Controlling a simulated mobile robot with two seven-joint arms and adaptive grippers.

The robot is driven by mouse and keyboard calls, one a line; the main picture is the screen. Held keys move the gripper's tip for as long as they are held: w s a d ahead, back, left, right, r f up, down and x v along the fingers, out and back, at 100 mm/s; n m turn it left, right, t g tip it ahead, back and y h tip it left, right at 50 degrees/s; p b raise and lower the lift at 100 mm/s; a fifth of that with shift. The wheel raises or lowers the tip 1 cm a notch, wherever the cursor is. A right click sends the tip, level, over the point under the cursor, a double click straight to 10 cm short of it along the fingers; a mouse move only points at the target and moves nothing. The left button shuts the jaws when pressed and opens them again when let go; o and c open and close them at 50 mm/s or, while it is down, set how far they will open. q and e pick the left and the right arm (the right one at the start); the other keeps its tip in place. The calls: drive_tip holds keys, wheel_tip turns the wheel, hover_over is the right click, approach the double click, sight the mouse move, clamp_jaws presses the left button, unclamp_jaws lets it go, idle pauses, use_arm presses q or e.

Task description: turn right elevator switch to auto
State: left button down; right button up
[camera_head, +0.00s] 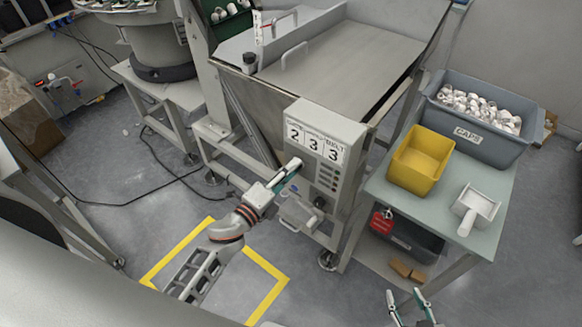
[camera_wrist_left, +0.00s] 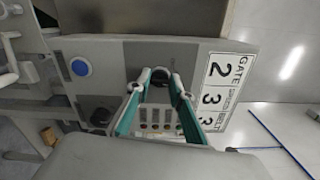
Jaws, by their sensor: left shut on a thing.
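The grey control box (camera_head: 325,125) stands on the front of the hopper machine and carries a label plate reading 2, 3, 3. My left gripper (camera_head: 290,172) is at the upper left of its panel. In the left wrist view, my left gripper (camera_wrist_left: 160,82) has its teal fingers closed in on a small dark switch knob (camera_wrist_left: 160,74) on the panel. The switch's label and setting cannot be read, and the fingers hide it in the head view. My right gripper (camera_head: 405,296) is at the bottom edge, empty, with its fingers apart.
A blue round button (camera_wrist_left: 80,67) and a black knob (camera_wrist_left: 101,117) sit on the same panel. At right, a table (camera_head: 490,195) holds a yellow bin (camera_head: 420,158), a grey crate (camera_head: 440,115) of caps and a white scoop (camera_head: 475,208).

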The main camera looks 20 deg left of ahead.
use_arm(q)
drive_tip(key=shift+n+p, duration=0.35)
drive_tip(key=shift+n, duration=0.45)
drive_tip(key=c, duration=1.8)
unclamp_jaws()
drive_tip(key=shift+o, duration=0.2)
drive_tip(key=shift+s, duration=0.1)
drive_tip(key=v, duration=1.2)
drive_tip(key=shift+n, duration=0.3)
